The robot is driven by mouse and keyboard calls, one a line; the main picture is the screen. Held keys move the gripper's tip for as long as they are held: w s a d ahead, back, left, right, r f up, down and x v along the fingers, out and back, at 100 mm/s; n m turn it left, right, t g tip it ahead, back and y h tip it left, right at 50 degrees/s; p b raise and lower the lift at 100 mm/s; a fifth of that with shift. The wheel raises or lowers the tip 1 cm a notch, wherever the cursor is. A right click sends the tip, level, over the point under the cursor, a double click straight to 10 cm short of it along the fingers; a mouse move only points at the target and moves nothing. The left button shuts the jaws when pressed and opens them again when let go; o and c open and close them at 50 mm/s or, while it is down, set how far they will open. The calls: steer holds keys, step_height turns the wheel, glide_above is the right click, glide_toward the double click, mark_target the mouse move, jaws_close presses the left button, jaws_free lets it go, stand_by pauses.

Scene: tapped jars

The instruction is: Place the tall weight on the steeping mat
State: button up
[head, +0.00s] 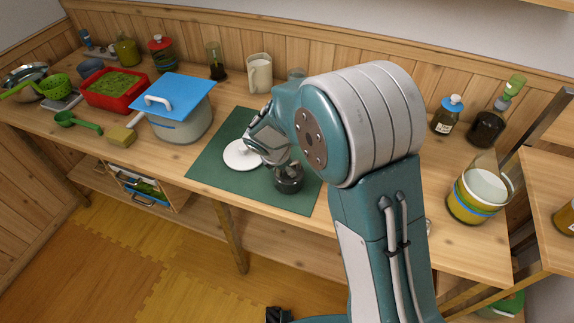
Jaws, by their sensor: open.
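The green steeping mat (215,170) lies flat on the wooden bench in the head view. A white round disc with a small knob (238,157) rests on it. A dark, glossy cylinder (289,183) stands on the mat's front right part; it may be the tall weight, but I cannot tell surely. My gripper (279,163) is open, over the mat, just above and behind the dark cylinder. My arm hides much of the mat's right side, and whether the fingers touch the cylinder is unclear.
Jars (445,117) and a banded container (474,198) stand at the right. The bench's front edge is close to the mat.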

steer(key=v, duration=1.2)
steer(key=s+d+r+m+y, duration=0.2)
steer(key=s+d+r+m, duration=0.8)
steer(key=d+m, duration=0.25)
steer(key=s+d+m+t, duration=0.1)
steer(key=s+d+m, duration=0.2)
steer(key=s+m, duration=0.2)
steer(key=s+d+r+m+y, duration=0.1)
steer(key=s+d+m, duration=0.1)
steer(key=s+m, duration=0.3)
steer(key=shift+s+d+t, duration=0.4)
steer(key=shift+s, duration=0.55)
steer(key=shift+d+r, duration=0.1)
